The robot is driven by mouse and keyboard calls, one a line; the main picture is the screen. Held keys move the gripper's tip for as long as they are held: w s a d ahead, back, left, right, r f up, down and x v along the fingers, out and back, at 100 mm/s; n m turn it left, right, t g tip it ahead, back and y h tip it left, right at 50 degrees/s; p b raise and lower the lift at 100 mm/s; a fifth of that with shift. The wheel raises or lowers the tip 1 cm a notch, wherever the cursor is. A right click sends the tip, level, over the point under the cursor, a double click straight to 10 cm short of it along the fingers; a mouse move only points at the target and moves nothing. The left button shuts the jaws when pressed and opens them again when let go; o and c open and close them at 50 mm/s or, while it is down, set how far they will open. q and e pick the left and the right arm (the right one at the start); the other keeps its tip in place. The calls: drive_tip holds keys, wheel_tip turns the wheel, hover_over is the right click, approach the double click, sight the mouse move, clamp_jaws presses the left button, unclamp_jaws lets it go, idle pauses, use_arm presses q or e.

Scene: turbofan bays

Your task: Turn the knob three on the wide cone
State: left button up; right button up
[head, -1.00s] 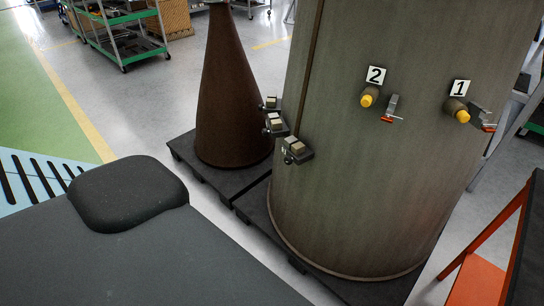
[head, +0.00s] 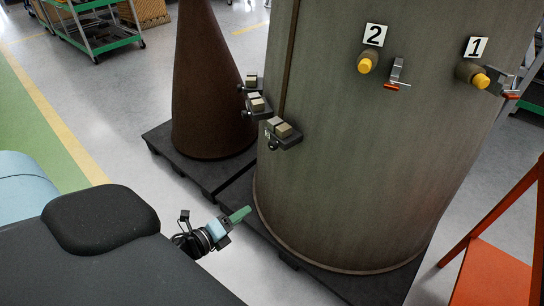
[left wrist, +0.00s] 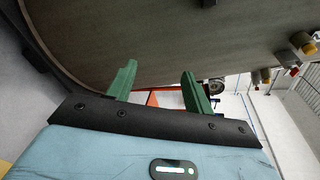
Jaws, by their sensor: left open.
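The wide cone (head: 340,170) is a large grey-green body on a dark pallet; it also fills the top of the left wrist view (left wrist: 170,40). Yellow-tipped knobs sit beside labels 2 (head: 375,34) and 1 (head: 475,47): knob two (head: 367,63) and knob one (head: 474,75). I see no label 3, so I cannot tell which is knob three. My left gripper (head: 240,214), with green fingers, is low beside the cone's lower left side. In the left wrist view its fingers (left wrist: 158,72) are apart and empty. My right gripper is not in view.
A narrow brown cone (head: 205,90) stands behind at left on its own pallet. Small block-topped brackets (head: 283,132) stick out near the wide cone's left edge. An orange frame (head: 490,265) stands at right. A shelf cart (head: 95,25) is at the back left.

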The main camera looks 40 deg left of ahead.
use_arm(q)
drive_tip(key=w+a+r+m+t+h+b, duration=0.1)
drive_tip(key=w+a+r+m+h+b, duration=0.2)
drive_tip(key=w+m, duration=0.55)
drive_tip(key=m+t+b, duration=0.1)
drive_tip(key=m, duration=0.7)
approach(270, 146)
drive_tip(key=shift+x, duration=4.15)
drive_tip(key=shift+d, duration=0.1)
drive_tip(key=c, duration=1)
drive_tip(key=shift+n, duration=0.35)
